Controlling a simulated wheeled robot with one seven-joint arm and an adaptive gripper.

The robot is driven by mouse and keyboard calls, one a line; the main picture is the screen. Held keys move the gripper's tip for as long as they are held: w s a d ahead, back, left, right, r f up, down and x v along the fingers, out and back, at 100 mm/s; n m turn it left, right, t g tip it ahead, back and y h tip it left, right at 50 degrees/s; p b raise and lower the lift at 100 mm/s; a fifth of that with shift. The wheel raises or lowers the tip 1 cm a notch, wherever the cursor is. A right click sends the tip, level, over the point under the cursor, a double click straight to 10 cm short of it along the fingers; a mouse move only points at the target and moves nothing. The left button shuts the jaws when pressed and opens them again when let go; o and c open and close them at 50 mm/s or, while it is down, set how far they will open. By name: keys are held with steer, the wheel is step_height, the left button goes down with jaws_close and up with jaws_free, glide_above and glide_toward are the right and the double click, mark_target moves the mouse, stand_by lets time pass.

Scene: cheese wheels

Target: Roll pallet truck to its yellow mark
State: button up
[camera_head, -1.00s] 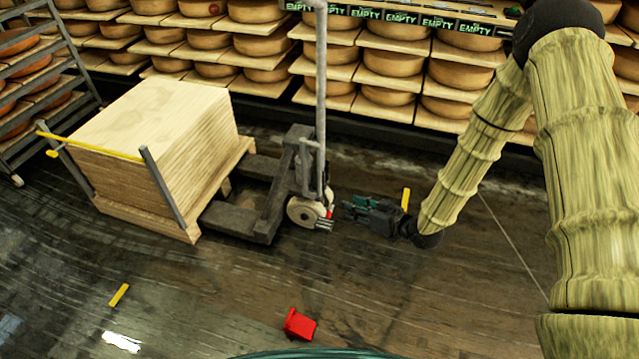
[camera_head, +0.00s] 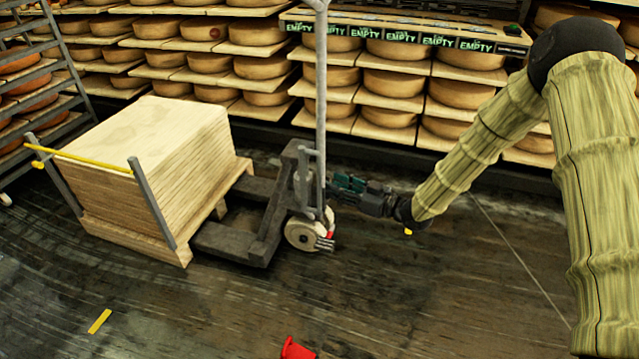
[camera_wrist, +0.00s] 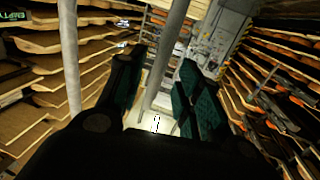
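The grey pallet truck (camera_head: 262,235) stands on the dark floor with its forks under a pallet of stacked pale boards (camera_head: 165,140). Its tall grey handle post (camera_head: 321,90) rises upright above a pale wheel. My gripper (camera_head: 338,184) is at the right of the post, low down near the wheel. In the wrist view its two dark green fingers are spread, and a grey bar (camera_wrist: 168,55) shows between them; I cannot tell whether they touch it. One yellow mark (camera_head: 99,321) lies at lower left. Another yellow patch (camera_head: 408,232) shows just below my wrist, mostly hidden.
A red object (camera_head: 296,349) lies on the floor at the bottom edge. Shelves of cheese wheels (camera_head: 395,82) with "EMPTY" labels line the back. A metal rack (camera_head: 35,75) stands at the left, near the boards. The floor at front and right is mostly clear.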

steer(key=b+x, duration=0.1)
steer(key=x, duration=0.5)
steer(key=shift+a, duration=0.1)
jaws_close()
